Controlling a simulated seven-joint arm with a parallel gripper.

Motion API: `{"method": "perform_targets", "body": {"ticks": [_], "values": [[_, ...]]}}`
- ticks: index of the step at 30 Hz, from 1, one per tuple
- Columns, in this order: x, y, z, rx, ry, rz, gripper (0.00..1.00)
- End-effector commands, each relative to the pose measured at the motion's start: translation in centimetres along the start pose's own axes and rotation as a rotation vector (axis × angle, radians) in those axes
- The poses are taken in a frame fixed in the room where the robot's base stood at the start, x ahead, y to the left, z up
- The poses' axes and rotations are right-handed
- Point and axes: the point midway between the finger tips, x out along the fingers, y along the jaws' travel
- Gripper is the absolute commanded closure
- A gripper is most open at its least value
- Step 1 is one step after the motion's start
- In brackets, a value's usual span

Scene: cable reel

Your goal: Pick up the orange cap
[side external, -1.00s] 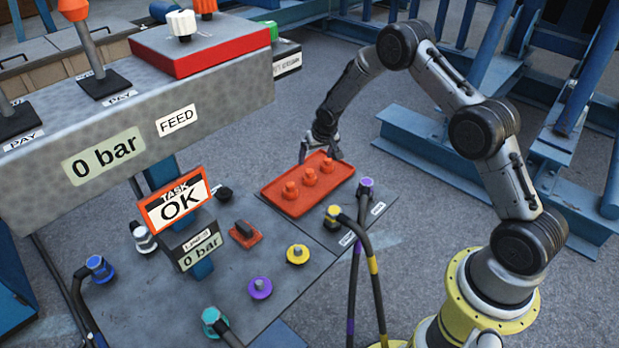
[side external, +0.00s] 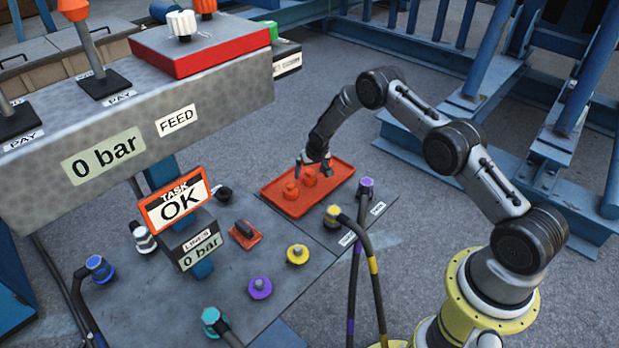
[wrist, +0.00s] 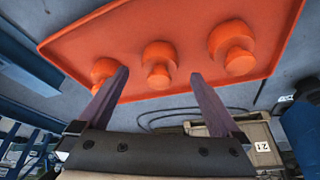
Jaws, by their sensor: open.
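Three orange caps stand on a shallow orange tray (side external: 340,176). In the side view the near cap (side external: 290,189) and the middle cap (side external: 309,177) show, and the far one is hidden by my gripper (side external: 315,172). In the wrist view there is a left cap (wrist: 103,70), a middle cap (wrist: 158,66) and a right cap (wrist: 232,45). My gripper (wrist: 159,74) is open and empty. Its fingers lie either side of the middle cap in that view, and the left finger partly covers the left cap. I cannot tell the height of the fingertips above the tray.
Yellow (side external: 298,254) and purple (side external: 260,288) caps sit on the grey panel. Upright hoses with a yellow plug (side external: 333,214) and a purple plug (side external: 366,187) stand near the tray. A task sign (side external: 176,205) rises left of it. Blue steel frames stand behind.

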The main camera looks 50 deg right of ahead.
Motion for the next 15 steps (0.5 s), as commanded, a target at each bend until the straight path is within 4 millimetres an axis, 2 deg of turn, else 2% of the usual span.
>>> {"method": "perform_targets", "body": {"ticks": [3,6,15], "values": [[1.4,0.0,0.0,0.001,0.000,0.000,0.00],[2.0,0.0,0.0,0.000,0.001,0.000,0.00],[2.2,0.0,0.0,0.000,0.001,0.000,0.02]]}}
